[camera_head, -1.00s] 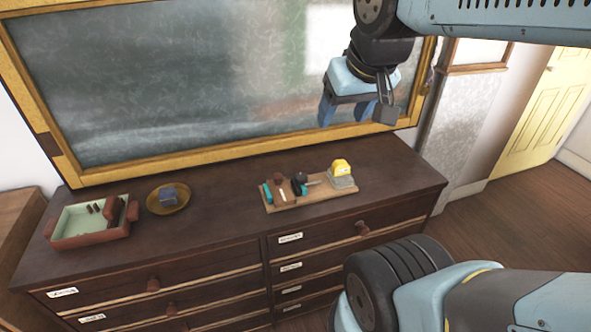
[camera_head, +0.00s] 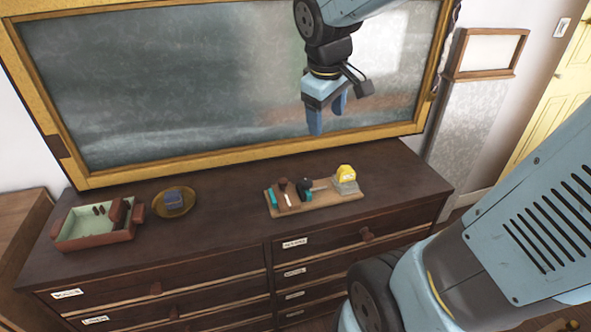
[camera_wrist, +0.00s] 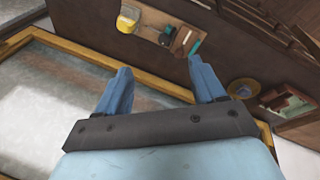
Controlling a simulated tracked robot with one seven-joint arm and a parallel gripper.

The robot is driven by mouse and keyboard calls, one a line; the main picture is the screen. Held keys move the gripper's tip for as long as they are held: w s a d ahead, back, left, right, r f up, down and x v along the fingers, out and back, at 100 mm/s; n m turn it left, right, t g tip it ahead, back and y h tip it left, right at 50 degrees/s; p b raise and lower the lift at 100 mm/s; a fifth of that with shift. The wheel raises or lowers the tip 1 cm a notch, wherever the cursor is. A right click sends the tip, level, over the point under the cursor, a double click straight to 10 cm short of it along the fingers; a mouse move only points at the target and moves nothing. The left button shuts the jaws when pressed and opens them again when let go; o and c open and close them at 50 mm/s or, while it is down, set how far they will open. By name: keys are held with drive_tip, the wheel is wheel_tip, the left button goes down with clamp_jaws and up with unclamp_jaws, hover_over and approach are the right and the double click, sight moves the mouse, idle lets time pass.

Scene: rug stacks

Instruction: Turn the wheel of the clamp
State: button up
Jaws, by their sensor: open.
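A small wooden board (camera_head: 352,196) lies on the dark dresser top. On it sit teal and dark clamp-like parts (camera_head: 304,190), a brown knob-like piece (camera_head: 283,184) and a yellow-and-grey block (camera_head: 345,178). Which part is the clamp's wheel is too small to tell. My gripper (camera_head: 328,122) is open and empty, pointing down in front of the framed board, above and behind the wooden board. In the wrist view, my gripper (camera_wrist: 164,88) shows two blue fingers spread apart, with the wooden board (camera_wrist: 186,40) beyond them and the yellow block (camera_wrist: 127,20) to its left.
A green-and-red tray (camera_head: 80,240) with small items stands at the left of the dresser (camera_head: 215,215). Beside it is a round brass dish (camera_head: 174,203) holding a blue block (camera_head: 173,194). The framed board (camera_head: 230,80) rises behind. Dresser top is clear between dish and wooden board.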

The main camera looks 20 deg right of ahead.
drive_tip(key=w+a+f+n+g+h, duration=0.1)
drive_tip(key=w+a+f+n+g, duration=0.1)
drive_tip(key=w+f+n, duration=0.45)
drive_tip(key=n+g+h, duration=0.1)
drive_tip(key=n+h, duration=0.1)
drive_tip(key=n, duration=0.3)
approach(306, 181)
drive_tip(key=x, duration=0.8)
drive_tip(key=shift+d+f, duration=0.15)
drive_tip(key=shift+f, duration=0.15)
drive_tip(key=shift+c, duration=0.5)
drive_tip(key=c, duration=1)
drive_tip(key=shift+o, duration=0.2)
drive_tip(key=shift+m, duration=0.25)
